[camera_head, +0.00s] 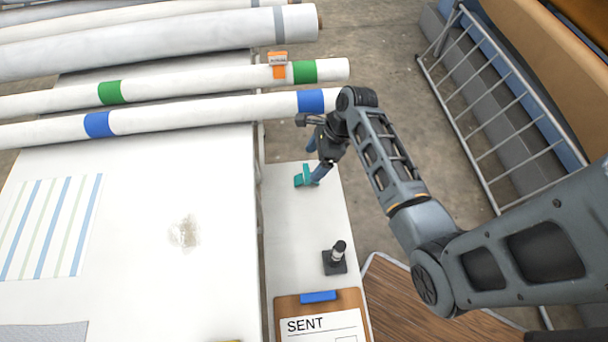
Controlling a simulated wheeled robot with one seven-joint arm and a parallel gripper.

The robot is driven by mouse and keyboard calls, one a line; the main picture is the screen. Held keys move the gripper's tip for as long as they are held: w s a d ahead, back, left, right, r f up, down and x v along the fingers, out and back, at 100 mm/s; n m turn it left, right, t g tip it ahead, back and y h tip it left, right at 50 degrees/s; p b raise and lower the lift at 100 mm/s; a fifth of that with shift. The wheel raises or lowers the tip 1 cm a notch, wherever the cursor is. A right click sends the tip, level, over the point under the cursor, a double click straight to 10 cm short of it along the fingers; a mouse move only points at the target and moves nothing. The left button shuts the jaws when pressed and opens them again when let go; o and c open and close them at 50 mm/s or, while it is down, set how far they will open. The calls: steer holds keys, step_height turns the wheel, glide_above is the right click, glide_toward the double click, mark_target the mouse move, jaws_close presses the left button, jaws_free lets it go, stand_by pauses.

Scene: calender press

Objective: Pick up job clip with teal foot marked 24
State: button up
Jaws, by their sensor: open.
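A small teal piece (301,178), which looks like the foot of the job clip, sits on the narrow white side table (290,235). My gripper (316,163) is directly above and beside it, pointing down, with its fingertips close to the teal piece. The gripper is open. I cannot tell whether a fingertip touches the clip. Part of the clip is hidden behind the gripper, and no number 24 can be read from here.
A black stamp (335,258) and a clipboard marked SENT (320,325) are nearer on the side table. Rolls with blue bands (200,115) and green bands (190,83) lie behind. An orange clip (278,64) sits on the green-banded roll. A metal rack (500,100) stands right.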

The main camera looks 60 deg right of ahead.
mark_target(306, 171)
steer(key=shift+a+x, duration=0.15)
steer(key=shift+x, duration=1.2)
steer(key=shift+a+x, duration=0.15)
steer(key=shift+x, duration=1.25)
steer(key=shift+r, duration=0.1)
steer(key=shift+c, duration=0.5)
steer(key=c, duration=0.9)
steer(key=shift+c, duration=0.2)
steer(key=shift+r, duration=0.15)
